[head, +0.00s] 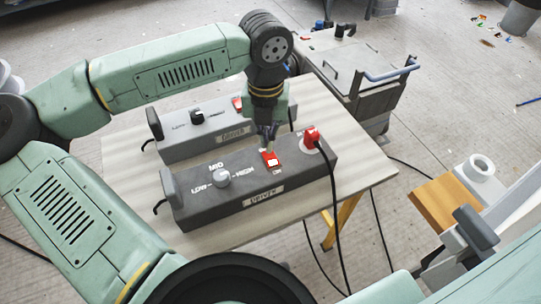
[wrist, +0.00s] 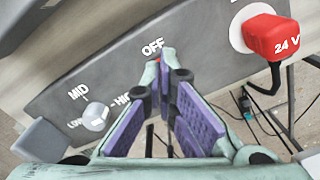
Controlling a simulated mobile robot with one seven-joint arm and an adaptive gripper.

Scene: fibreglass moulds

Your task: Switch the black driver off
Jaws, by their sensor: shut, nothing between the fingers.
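The black driver (head: 250,190) is a long dark box with an end handle on the front part of the table. Its red-framed switch (head: 271,167) is on the top, between a pale knob (head: 222,178) and a red plug (head: 312,135). My gripper (head: 267,146) is shut and empty, pointing down at the switch's far edge; I cannot tell whether it touches. In the wrist view the purple-padded fingers (wrist: 165,58) have their tips together just by the OFF label (wrist: 152,47) on the driver (wrist: 60,80). They hide most of the switch, so its position is unclear.
A lighter grey driver (head: 185,140) with its own red switch (head: 237,104) and black knob (head: 197,115) lies behind, parallel. A black cable hangs from the red plug (wrist: 270,38) over the edge. The wooden table (head: 350,180) is bare at the right.

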